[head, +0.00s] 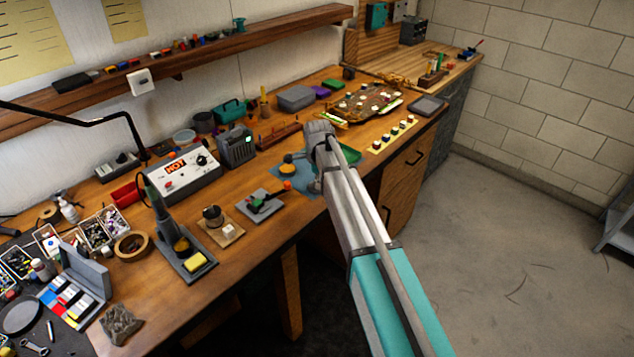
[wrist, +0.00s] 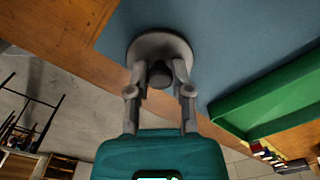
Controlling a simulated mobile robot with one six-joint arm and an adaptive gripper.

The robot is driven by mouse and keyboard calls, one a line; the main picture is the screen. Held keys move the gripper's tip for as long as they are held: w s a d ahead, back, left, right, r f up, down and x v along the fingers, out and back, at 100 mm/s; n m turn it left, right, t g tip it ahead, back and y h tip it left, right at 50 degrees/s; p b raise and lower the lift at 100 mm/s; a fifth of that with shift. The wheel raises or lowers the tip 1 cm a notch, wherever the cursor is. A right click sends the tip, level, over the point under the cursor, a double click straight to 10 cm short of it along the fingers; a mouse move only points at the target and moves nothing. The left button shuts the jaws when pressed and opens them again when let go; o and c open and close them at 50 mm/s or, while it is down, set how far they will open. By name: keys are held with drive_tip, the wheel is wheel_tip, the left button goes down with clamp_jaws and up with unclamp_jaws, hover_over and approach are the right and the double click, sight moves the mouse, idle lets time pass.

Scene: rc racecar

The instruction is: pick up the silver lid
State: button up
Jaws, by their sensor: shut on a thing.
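The silver lid (wrist: 158,44) is a round grey disc with a dark knob (wrist: 160,74) at its middle, seen at the top centre of the wrist view. My gripper (wrist: 160,70) has its two fingers shut on the lid, one on each side of the knob. The blue mat (wrist: 235,40) lies behind the lid; I cannot tell whether the lid touches it. In the head view my arm reaches over the bench to the blue mat (head: 309,188), and the arm hides the lid and my fingertips.
A green tray (wrist: 262,95) lies right of the lid in the wrist view. In the head view, a small round item (head: 287,169) sits on the mat's left part. A grey block with a green-handled tool (head: 262,202) is further left. The bench's front edge is close.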

drive_tip(key=shift+r+p, duration=1.35)
drive_tip(key=shift+r, duration=0.1)
drive_tip(key=s+d+r+p, duration=0.2)
drive_tip(key=s+r+p, duration=0.8)
drive_tip(key=s, duration=0.3)
drive_tip(key=shift+s+d, duration=0.35)
drive_tip(key=shift+s, duration=0.05)
wheel_tip(320, 180, down, 2)
drive_tip(key=shift+f+b, duration=0.25)
drive_tip(key=shift+b, duration=0.95)
